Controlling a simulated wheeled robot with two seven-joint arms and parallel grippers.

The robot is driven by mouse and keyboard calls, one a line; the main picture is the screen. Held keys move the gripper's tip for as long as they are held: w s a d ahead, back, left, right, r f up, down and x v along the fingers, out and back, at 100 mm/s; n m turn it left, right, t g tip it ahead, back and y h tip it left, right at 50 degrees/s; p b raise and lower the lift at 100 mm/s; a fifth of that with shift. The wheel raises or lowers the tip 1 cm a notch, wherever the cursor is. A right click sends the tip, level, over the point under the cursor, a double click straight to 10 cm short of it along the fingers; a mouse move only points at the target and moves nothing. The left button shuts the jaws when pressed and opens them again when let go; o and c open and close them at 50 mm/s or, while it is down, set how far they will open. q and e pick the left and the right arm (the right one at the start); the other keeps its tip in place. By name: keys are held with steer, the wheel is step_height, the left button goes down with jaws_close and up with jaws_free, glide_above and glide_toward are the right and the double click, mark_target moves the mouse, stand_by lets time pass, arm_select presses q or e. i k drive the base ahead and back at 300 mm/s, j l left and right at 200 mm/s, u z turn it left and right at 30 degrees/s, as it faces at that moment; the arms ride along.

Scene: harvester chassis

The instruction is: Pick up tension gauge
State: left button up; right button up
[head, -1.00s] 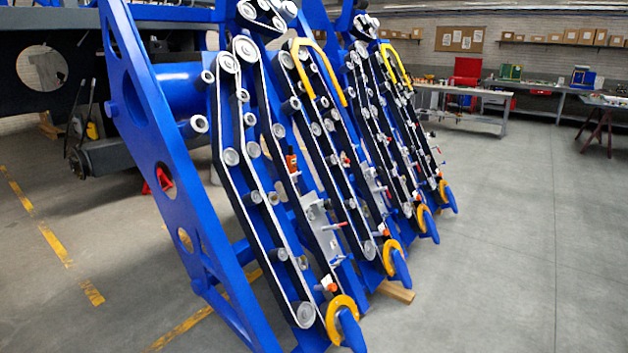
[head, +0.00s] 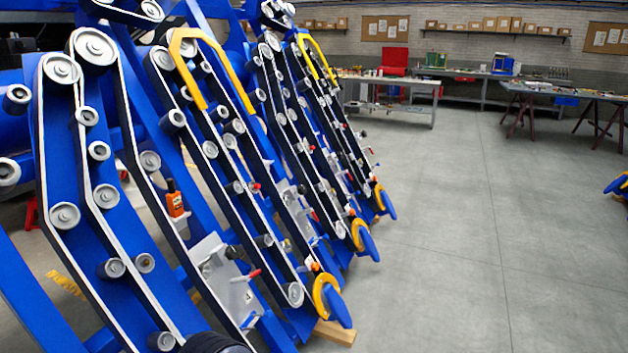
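A small orange device with a dark top (head: 175,204), which may be the tension gauge, sits among the blue frames and belts at left centre in the head view. It is too small to identify for certain. Its lower end is close to a grey metal plate (head: 222,285), and I cannot tell what holds it. Neither of my grippers shows. A dark rounded shape at the bottom edge may be part of my own arm.
Blue slanted harvester row units with belts, grey rollers (head: 65,215) and yellow guards (head: 325,295) fill the left half. A wooden block (head: 335,333) lies under them. Workbenches (head: 400,82) stand at the back. The grey floor (head: 460,230) on the right is open.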

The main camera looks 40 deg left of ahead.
mark_target(174, 200)
steer(key=i+z, duration=0.15)
steer(key=i, duration=1)
steer(key=i+u, duration=0.35)
steer(key=i+l+u, duration=0.1)
steer(key=u, duration=0.3)
steer(key=i+l+u, duration=0.2)
steer(key=u, duration=0.15)
steer(key=i+u, duration=0.15)
steer(key=u, duration=0.3)
steer(key=i+u, duration=0.15)
steer(key=u, duration=0.3)
steer(key=i+l+u, duration=0.15)
steer(key=u, duration=0.35)
steer(key=i+l+u, duration=0.1)
steer(key=u, duration=0.35)
steer(key=i+l+u, duration=0.1)
steer(key=l+u, duration=0.15)
steer(key=u, duration=0.2)
steer(key=l+u, duration=0.2)
steer(key=u, duration=0.25)
